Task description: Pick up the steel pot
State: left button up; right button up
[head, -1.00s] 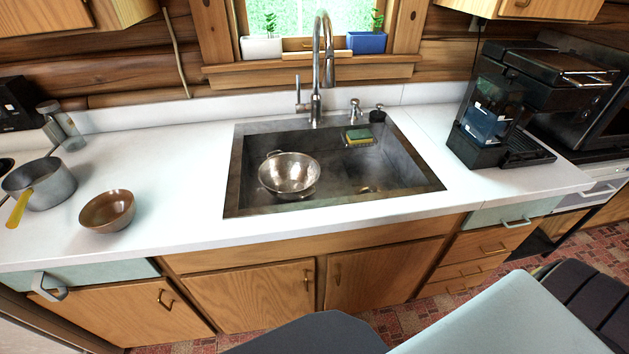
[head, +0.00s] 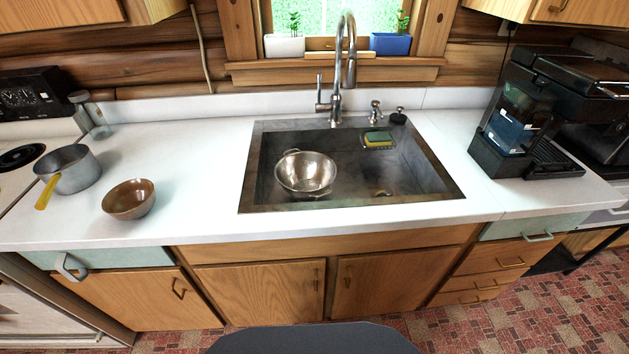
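The steel pot (head: 72,171) stands upright on the left end of the white counter, close to the stove. It is grey metal, and its yellow handle (head: 47,193) points toward the front left. Its inside looks empty. Neither of my grippers shows in the head view, so I cannot see where they are or whether they hold anything.
A brown bowl (head: 129,199) sits just right of the pot. A glass shaker (head: 88,113) stands behind it. The sink (head: 252,185) holds a metal colander (head: 306,173). A coffee machine (head: 531,110) stands at the right. The white counter (head: 190,170) between bowl and sink is clear.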

aim_at(72, 168)
jog(key=u, duration=1.1)
